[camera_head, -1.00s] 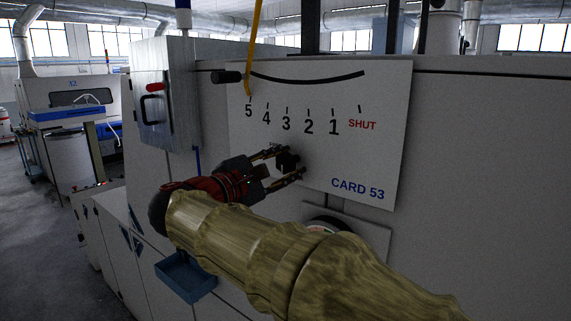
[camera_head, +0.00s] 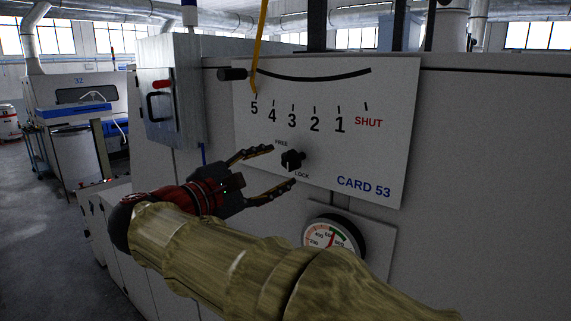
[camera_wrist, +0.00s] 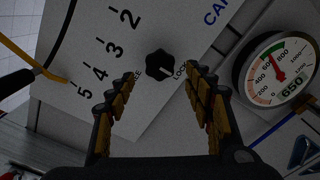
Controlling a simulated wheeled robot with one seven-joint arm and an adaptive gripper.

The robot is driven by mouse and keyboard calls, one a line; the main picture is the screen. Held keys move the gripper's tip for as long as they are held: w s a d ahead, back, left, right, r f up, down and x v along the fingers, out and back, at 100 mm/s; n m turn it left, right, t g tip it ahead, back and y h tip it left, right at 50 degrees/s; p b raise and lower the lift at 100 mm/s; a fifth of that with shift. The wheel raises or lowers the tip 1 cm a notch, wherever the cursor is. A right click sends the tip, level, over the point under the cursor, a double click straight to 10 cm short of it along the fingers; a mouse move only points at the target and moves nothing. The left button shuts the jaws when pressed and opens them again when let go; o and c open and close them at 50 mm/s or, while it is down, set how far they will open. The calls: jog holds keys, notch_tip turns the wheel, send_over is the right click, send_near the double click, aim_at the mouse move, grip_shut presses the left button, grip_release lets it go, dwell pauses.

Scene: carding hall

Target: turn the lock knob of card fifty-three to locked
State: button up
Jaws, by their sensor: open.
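The black lobed lock knob (camera_head: 292,160) sits on the white CARD 53 plate (camera_head: 395,140), between the small words FREE above and LOCK below. In the wrist view the knob (camera_wrist: 160,65) is ahead of my fingertips, and a small pale mark on it appears to face LOCK. My gripper (camera_head: 281,167) is open and empty, left of the knob, with one finger towards FREE and one towards LOCK. In the wrist view the fingers (camera_wrist: 160,75) are spread wide, apart from the knob, and partly cover the FREE lettering.
A yellow lever (camera_head: 259,45) with a black handle (camera_head: 232,74) stands near 5 on the scale. A round gauge (camera_head: 334,236) is below the plate. A grey box with a red switch (camera_head: 162,83) is at left. Open floor (camera_head: 40,220) lies at far left.

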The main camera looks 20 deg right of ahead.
jog(key=v, duration=0.5)
jog(key=shift+s+a, duration=0.15)
jog(key=shift+a, duration=0.05)
